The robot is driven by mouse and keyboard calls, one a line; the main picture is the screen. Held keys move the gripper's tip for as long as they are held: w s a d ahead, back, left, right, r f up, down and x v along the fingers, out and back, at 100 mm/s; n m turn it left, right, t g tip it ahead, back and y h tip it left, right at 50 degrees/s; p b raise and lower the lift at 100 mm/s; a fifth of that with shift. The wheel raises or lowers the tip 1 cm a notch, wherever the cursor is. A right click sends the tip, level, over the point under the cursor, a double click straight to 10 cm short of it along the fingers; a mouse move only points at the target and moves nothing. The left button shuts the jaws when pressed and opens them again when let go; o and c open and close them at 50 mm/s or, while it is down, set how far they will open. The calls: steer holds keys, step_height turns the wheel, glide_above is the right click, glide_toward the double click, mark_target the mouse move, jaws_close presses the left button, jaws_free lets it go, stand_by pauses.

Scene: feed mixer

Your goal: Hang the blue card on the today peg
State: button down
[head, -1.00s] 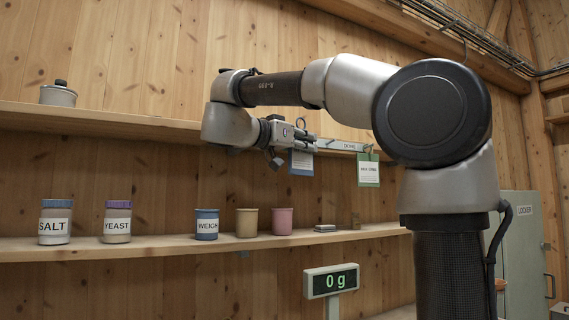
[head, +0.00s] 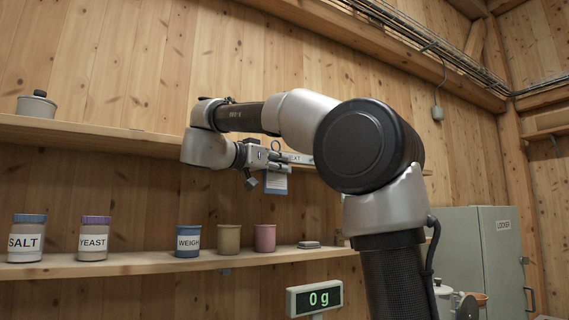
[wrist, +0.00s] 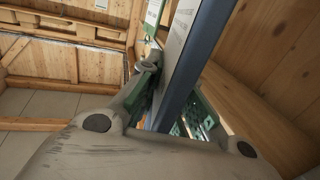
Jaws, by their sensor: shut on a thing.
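My gripper (head: 270,160) is shut on the blue card (head: 275,185), which hangs below the fingers just in front of the grey peg rail (head: 299,158). In the wrist view the blue card (wrist: 196,72) is seen nearly edge-on between the green finger pads (wrist: 168,100). Part of a label ending in "EXT" shows on the rail. My arm hides the rail's right part, and I cannot make out the today peg. I cannot tell whether the card touches a peg. A green-edged card (wrist: 154,14) shows at the top of the wrist view.
The upper shelf (head: 90,133) runs along the wall by the rail. The lower shelf (head: 130,264) holds jars, a blue weigh cup (head: 188,242), a tan cup (head: 228,239) and a pink cup (head: 265,238). A scale display (head: 314,298) reads 0 g. A locker (head: 485,255) stands at right.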

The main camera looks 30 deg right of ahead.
steer(key=w, duration=0.2)
steer(key=w+f, duration=0.1)
steer(key=w, duration=0.1)
steer(key=shift+w, duration=0.2)
steer(key=shift+w+a+f, duration=0.1)
steer(key=shift+f, duration=0.1)
stand_by(0.7)
steer(key=c, duration=1.5)
jaws_free()
steer(key=shift+w, duration=0.15)
steer(key=v, duration=1.2)
